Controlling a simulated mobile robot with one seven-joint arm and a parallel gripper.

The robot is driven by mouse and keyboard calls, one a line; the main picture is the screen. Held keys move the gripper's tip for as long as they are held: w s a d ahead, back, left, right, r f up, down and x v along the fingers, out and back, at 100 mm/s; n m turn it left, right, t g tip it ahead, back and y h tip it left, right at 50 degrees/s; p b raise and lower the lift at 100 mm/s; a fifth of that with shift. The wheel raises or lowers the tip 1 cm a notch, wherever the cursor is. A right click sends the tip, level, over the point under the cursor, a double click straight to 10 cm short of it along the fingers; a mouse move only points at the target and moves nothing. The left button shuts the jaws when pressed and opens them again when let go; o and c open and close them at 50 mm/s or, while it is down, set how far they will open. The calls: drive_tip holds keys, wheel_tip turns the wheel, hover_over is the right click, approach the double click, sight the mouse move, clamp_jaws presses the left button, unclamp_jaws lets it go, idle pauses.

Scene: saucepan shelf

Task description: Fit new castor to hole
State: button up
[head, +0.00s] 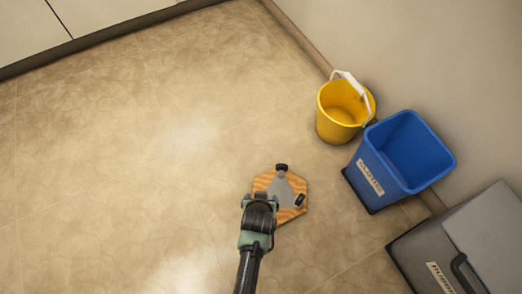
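A six-sided wooden board (301,187) lies on the floor right of the middle in the head view. A dark castor (282,167) shows at its far edge, and a second small dark part (299,201), seemingly another castor, shows near its right edge. A grey wedge-shaped piece (281,188) lies over the middle of the board. My gripper (262,197) is over the board's near left side and covers that part. Its fingertips are not clear, so I cannot tell if it holds anything. No hole can be made out.
A yellow bucket (336,128) with a white handle and a blue bin (378,177) stand by the wall at the right. A dark grey case (425,258) is at the lower right. The tiled floor to the left is clear up to pale cabinets (95,15).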

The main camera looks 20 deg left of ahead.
drive_tip(key=p+v, duration=1)
drive_tip(key=v, duration=0.3)
